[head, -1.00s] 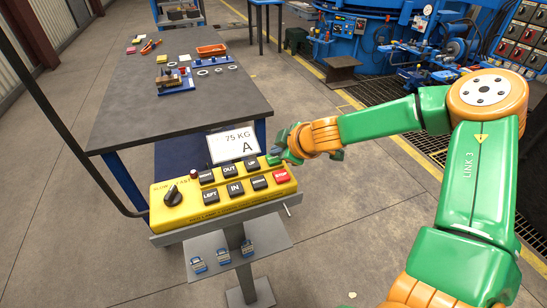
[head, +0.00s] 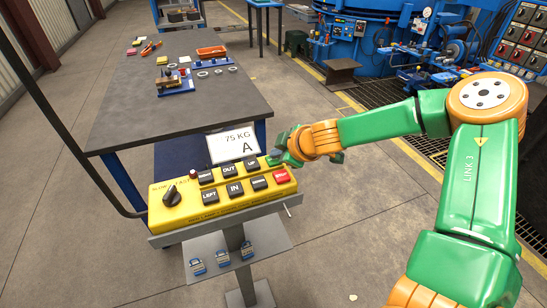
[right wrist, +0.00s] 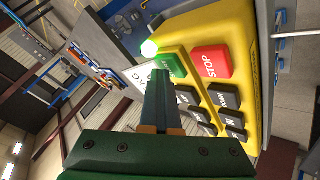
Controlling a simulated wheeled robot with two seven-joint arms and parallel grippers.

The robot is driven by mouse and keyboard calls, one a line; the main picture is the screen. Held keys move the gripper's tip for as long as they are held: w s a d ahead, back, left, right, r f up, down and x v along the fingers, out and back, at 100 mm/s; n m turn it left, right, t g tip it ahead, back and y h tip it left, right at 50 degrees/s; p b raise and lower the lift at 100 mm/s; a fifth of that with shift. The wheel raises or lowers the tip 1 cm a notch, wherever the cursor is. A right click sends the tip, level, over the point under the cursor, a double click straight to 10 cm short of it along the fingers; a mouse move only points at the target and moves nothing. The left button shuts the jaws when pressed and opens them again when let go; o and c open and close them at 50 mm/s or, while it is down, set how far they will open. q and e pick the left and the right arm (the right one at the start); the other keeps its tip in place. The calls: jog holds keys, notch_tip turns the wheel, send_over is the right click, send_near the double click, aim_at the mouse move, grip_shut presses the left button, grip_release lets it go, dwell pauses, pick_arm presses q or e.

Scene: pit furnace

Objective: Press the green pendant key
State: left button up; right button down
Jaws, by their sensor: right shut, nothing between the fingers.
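The yellow pendant (head: 220,205) lies on a grey stand with two rows of keys. Its green key (head: 274,161) is at the top right end of the back row, partly hidden by my right gripper (head: 279,152). In the right wrist view the green key (right wrist: 178,66) sits beside the red STOP key (right wrist: 211,62). My right gripper (right wrist: 160,82) is shut and empty, its fingertips right at the green key's edge. I cannot tell whether they touch it. My left gripper is not in view.
A glowing white lamp (right wrist: 149,48) is close to the green key. A "75 KG A" card (head: 233,146) stands behind the pendant. A black rotary knob (head: 172,196) is at its left end. Padlocks (head: 222,256) sit on a lower shelf. A workbench (head: 180,105) stands behind.

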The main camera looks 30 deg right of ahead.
aim_at(277, 161)
jog(key=shift+r, duration=0.1)
jog(key=shift+r+p, duration=0.75)
jog(key=shift+p, duration=0.1)
notch_tip(277, 161, up, 5)
jog(key=p, duration=0.5)
jog(key=shift+r, duration=0.15)
